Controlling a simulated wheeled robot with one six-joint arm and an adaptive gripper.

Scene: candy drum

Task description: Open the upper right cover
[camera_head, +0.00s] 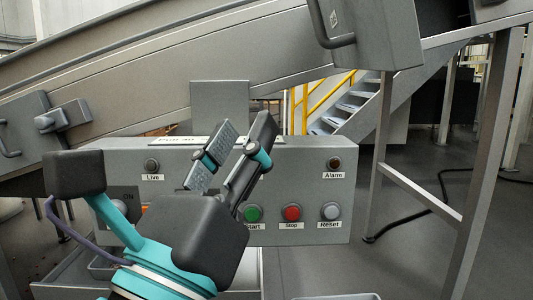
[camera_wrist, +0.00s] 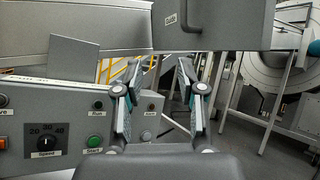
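A grey box-shaped cover (camera_head: 385,35) with a dark bar handle (camera_head: 328,30) is at the top right of the head view, on the sloping grey housing. It looks shut, though its top is cut off. In the wrist view the same cover (camera_wrist: 228,28) hangs at the top, its handle (camera_wrist: 188,15) near its left side. My gripper (camera_head: 246,130) is open and empty, in front of the control panel, below and left of the cover. In the wrist view its two fingers (camera_wrist: 158,68) stand apart, with the handle above and a little right of the gap.
A control panel (camera_head: 305,165) with buttons and lamps stands behind my gripper. Another cover (camera_head: 24,122) with a handle sits at the left, beside a latch-like block (camera_head: 62,118). A metal support leg (camera_head: 380,130) stands on the right. Yellow-railed stairs (camera_head: 345,108) lie behind.

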